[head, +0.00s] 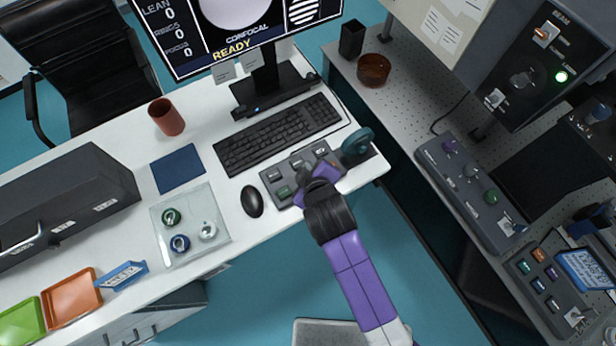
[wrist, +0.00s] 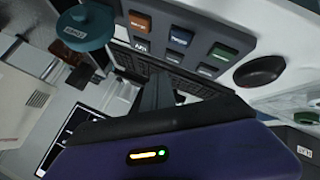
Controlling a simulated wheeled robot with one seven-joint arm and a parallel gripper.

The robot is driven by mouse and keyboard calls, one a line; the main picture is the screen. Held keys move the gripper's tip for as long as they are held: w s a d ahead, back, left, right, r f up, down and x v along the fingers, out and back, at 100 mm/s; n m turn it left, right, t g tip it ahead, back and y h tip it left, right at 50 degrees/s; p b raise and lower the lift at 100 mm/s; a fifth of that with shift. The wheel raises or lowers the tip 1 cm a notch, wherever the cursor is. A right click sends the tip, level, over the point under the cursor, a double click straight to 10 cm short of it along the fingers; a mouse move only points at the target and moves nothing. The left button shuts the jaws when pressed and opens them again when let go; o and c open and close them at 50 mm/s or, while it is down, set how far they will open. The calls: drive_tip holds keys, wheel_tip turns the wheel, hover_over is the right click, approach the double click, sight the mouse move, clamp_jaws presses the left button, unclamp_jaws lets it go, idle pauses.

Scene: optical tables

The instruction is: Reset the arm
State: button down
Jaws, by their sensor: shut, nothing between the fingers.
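My gripper (head: 318,172) is at the end of the purple arm, over the front edge of a grey button panel (head: 272,175) on the white desk. In the wrist view my gripper's dark fingers (wrist: 157,92) are together with nothing between them. The wrist view shows the panel (wrist: 205,28) with orange, blue and green buttons, apart from the fingertips. A round teal knob (head: 357,141) stands at the panel's right end; it also shows in the wrist view (wrist: 88,27). My gripper hides part of the panel in the head view.
A black mouse (head: 252,201), a keyboard (head: 278,135) and a clear tray (head: 190,245) with several round parts lie left of and behind my gripper. A monitor (head: 250,30) reads "READY". A perforated optical table (head: 405,100) with control boxes stands right. Teal floor separates the tables.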

idle(0.3)
drive_tip(key=shift+w+a+r, duration=0.1)
drive_tip(key=shift+w+r, duration=0.05)
wheel_tip(320, 180, up, 8)
drive_tip(key=m+t+y, duration=0.3)
drive_tip(key=t, duration=0.1)
drive_tip(key=s+d+r+m+h+b, duration=0.1)
drive_tip(key=s+d+m+h+b, duration=0.1)
drive_tip(key=s+d, duration=0.5)
drive_tip(key=s+d+r+m+t+h+b, duration=0.1)
drive_tip(key=s+d+m, duration=0.3)
drive_tip(key=s+d, duration=0.4)
drive_tip(key=s+d+r+m+t+h+b, duration=0.1)
drive_tip(key=s+d, duration=0.6)
drive_tip(key=s, duration=0.9)
drive_tip(key=r+m+h+b, duration=0.1)
drive_tip(key=r+m+b, duration=0.1)
drive_tip(key=b, duration=0.1)
drive_tip(key=shift+d+h, duration=0.2)
drive_tip(key=shift+h, duration=0.1)
